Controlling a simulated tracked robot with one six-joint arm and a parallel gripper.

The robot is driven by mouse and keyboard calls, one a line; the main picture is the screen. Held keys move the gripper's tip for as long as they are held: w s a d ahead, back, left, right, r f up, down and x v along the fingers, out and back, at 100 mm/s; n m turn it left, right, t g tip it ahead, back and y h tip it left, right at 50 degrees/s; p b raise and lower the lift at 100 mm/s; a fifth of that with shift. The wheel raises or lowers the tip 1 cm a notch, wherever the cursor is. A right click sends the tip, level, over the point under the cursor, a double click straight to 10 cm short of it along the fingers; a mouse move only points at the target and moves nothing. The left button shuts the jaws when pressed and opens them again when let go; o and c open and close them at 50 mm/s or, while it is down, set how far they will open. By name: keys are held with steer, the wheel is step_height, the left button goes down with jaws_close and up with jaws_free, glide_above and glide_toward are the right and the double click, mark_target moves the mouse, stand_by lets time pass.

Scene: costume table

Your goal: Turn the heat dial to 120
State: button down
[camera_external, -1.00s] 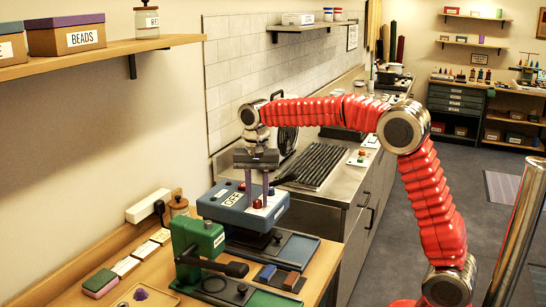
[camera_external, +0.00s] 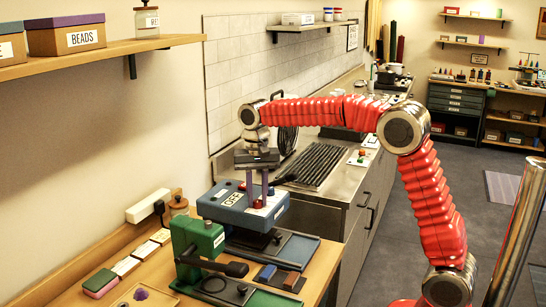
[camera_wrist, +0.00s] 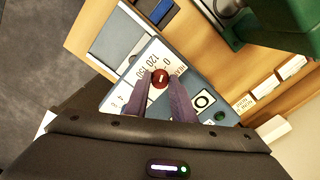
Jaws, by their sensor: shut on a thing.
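The heat dial (camera_wrist: 160,78) is a small red knob on the blue press (camera_wrist: 207,97), with a white mark on its top. My gripper (camera_wrist: 158,88) is shut on the knob, a purple-grey finger on each side. The white scale plate beside it shows 120 and 150, and part of a word like HEAT. Which number the mark points at is too small to tell.
A green press (camera_external: 198,240) with a black handle stands just in front of the blue one. A round button and a green light (camera_wrist: 220,116) sit near the dial. White labelled blocks (camera_external: 125,266) line the wall side. A dark keyboard-like rack (camera_external: 318,165) lies behind.

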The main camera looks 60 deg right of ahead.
mark_target(257, 201)
steer(key=n, duration=0.4)
steer(key=shift+n, duration=1.8)
steer(key=shift+r, duration=0.1)
steer(key=c, duration=1.5)
jaws_free()
step_height(257, 201, up, 14)
steer(key=shift+f, duration=0.2)
